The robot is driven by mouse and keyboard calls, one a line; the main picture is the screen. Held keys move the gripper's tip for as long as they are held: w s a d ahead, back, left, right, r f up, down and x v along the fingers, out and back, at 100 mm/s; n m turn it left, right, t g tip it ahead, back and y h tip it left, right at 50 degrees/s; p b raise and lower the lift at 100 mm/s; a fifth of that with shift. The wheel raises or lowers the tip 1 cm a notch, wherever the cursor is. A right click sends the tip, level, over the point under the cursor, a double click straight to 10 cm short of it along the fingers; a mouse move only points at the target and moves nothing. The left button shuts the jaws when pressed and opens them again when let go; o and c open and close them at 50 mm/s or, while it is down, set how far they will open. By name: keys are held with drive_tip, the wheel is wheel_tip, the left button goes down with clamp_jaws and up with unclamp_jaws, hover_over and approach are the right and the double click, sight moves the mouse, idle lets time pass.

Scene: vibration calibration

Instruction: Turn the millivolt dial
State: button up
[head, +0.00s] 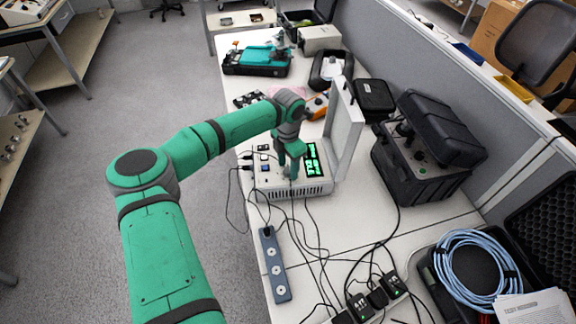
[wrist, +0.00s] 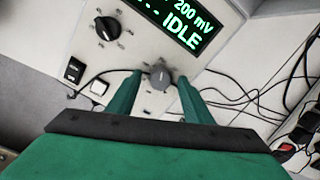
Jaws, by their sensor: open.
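The calibrator (head: 300,189) is a light box with its lid raised, on the long white table. Its green display (head: 312,160) also shows in the wrist view (wrist: 185,22), where it reads 200 mV and IDLE. A grey dial (wrist: 160,77) sits on the panel below the display. A black knob (wrist: 107,27) is further up and left; no label naming either control is legible. My gripper (wrist: 160,76) is open, pointing down at the panel, with one finger on each side of the grey dial. I cannot tell whether the fingers touch it. In the head view my gripper (head: 291,176) hides part of the panel.
The raised lid (head: 345,127) stands right of the panel. Cables run from the box past a power strip (head: 274,265). A black switch (wrist: 74,70) and a white button (wrist: 98,87) are left of the dial. A black case (head: 420,165) stands further right.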

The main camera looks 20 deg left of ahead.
sight(288, 170)
wheel_tip(288, 170, up, 11)
idle(0.5)
drive_tip(key=shift+f, duration=0.2)
